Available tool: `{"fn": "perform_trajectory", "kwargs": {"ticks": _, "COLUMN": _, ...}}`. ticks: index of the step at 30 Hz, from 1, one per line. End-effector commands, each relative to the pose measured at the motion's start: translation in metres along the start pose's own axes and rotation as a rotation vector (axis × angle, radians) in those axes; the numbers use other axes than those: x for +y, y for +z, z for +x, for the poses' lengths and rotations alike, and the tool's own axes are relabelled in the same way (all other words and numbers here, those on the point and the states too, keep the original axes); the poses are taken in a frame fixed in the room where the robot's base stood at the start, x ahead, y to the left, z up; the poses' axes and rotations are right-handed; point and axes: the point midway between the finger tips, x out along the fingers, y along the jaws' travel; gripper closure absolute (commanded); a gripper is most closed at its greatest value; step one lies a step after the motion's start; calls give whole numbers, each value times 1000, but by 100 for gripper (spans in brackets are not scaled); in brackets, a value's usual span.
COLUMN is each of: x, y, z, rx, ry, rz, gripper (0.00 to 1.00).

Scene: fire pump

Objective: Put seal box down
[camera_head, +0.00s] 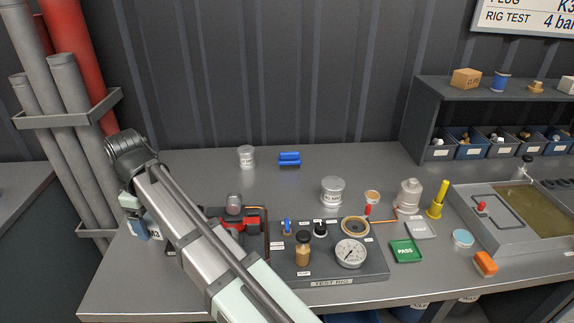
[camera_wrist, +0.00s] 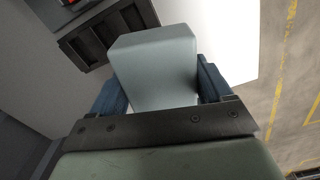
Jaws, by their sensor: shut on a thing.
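In the wrist view, a pale grey-blue box (camera_wrist: 157,72), which I take to be the seal box, sits between the two blue fingers of my gripper (camera_wrist: 163,88). The gripper is shut on it, and the box appears tilted in the picture. In the head view my gripper (camera_head: 142,227) is at the left end of the grey bench (camera_head: 205,167), partly hidden by my arm. I cannot clearly make out the box there, or whether it touches anything below.
A white tub (camera_head: 246,157) and blue pieces (camera_head: 289,159) stand at the back. Grey pipes (camera_head: 70,85) rise at left. Bench between the tubs is clear.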

Motion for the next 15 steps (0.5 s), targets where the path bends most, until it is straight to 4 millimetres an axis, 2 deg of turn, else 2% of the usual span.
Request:
{"fn": "perform_trajectory", "kwargs": {"ticks": 3, "x": 33, "y": 21, "z": 1, "rx": 0, "ry": 0, "rz": 59, "gripper": 55}}
{"fn": "perform_trajectory", "kwargs": {"ticks": 15, "x": 135, "y": 95, "z": 4, "rx": 0, "ry": 0, "rz": 244, "gripper": 55}}
